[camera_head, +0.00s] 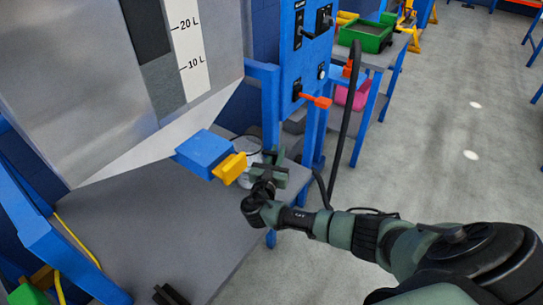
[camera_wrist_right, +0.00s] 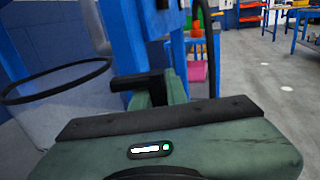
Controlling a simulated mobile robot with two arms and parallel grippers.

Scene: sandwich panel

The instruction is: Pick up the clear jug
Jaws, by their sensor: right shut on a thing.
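In the right wrist view, a thin black ring (camera_wrist_right: 58,103), which looks like the jug's rim, lies to the left of the gripper fingers (camera_wrist_right: 160,90). The exact grip is partly hidden by the gripper body.
The grey bench (camera_head: 150,215) is mostly clear.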

